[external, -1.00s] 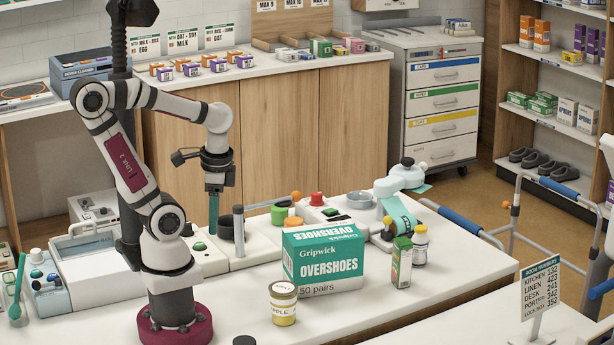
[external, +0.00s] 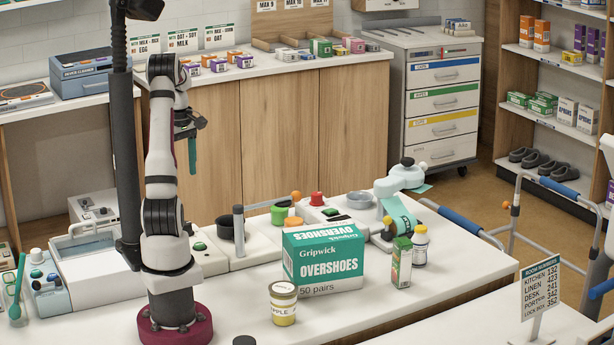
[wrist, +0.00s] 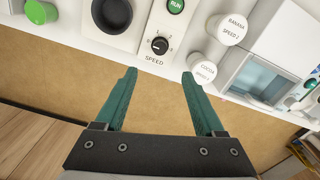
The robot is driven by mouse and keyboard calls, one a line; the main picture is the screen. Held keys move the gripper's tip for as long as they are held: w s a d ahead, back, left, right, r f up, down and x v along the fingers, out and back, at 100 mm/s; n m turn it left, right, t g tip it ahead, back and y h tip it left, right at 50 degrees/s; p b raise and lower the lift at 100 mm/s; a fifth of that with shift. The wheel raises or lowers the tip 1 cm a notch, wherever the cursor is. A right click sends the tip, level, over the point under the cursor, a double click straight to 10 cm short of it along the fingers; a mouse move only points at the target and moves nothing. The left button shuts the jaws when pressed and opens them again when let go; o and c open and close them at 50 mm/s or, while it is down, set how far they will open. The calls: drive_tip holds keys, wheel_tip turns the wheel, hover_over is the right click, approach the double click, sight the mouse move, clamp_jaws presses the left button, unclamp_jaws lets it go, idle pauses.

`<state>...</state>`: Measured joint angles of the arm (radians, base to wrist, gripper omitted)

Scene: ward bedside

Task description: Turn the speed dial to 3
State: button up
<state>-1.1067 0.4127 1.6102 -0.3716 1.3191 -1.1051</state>
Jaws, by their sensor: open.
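The speed dial (wrist: 159,45) is a small black knob with a light mark, on a white panel labelled SPEED, at the upper middle of the wrist view. Its scale numbers are too small to read, so I cannot tell its setting. A green RUN button (wrist: 176,5) sits just above it. My gripper (wrist: 159,75) is open and empty, with its two green fingers either side of the dial's line but short of it. In the external view my gripper (external: 192,160) hangs beyond the white counter, fingers down. I cannot make out the dial there.
A large black round opening (wrist: 113,14) lies left of the dial, and white tubs marked BANANA (wrist: 228,30) and COCOA (wrist: 203,72) lie right. An overshoes box (external: 323,262) and sample jar (external: 283,303) stand on the counter. Open floor lies beyond the counter.

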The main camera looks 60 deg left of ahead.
sight(186, 224)
wheel_tip(186, 224, down, 14)
drive_tip(key=shift+d+f, duration=0.1)
drive_tip(key=shift+c, duration=0.2)
clamp_jaws()
